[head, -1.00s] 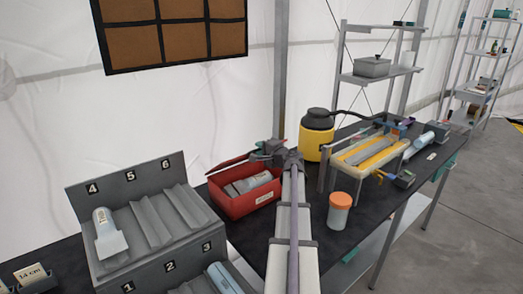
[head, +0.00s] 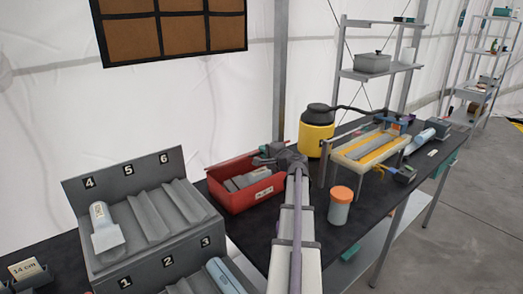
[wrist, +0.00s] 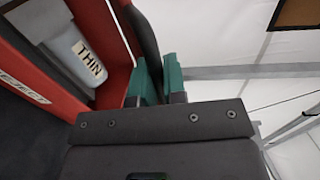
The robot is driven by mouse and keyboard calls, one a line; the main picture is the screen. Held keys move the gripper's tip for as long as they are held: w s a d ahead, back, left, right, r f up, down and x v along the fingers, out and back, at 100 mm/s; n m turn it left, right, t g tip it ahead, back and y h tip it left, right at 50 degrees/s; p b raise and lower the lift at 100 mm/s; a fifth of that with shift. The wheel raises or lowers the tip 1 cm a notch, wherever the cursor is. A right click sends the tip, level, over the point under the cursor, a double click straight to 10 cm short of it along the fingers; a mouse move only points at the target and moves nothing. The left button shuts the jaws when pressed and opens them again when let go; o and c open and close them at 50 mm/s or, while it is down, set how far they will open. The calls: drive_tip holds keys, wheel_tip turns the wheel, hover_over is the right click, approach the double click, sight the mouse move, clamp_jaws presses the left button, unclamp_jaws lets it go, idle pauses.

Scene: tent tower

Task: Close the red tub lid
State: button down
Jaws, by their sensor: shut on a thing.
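The red tub (head: 252,198) stands open on the dark bench, with grey tubes inside. Its red lid (head: 228,164) is raised at the back of the tub, partly hidden by my gripper. My gripper (head: 262,157) is at the tub's back right.
A grey numbered rack (head: 150,225) stands left of the tub. A yellow canister (head: 316,138) stands behind right, and an orange-capped jar (head: 340,207) stands right of my arm. A tray-like fixture (head: 370,150) is farther right.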

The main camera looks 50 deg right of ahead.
wheel_tip(320, 180, down, 7)
drive_tip(key=s+b, duration=0.2)
drive_tip(key=b, duration=0.3)
drive_tip(key=shift+s+a, duration=0.3)
drive_tip(key=shift+s, duration=0.1)
drive_tip(key=c, duration=1.5)
unclamp_jaws()
drive_tip(key=shift+o, duration=0.2)
drive_tip(key=p+v, duration=0.1)
drive_tip(key=v, duration=0.9)
drive_tip(key=shift+s, duration=0.35)
drive_tip(key=shift+r, duration=0.1)
drive_tip(key=shift+c, duration=0.4)
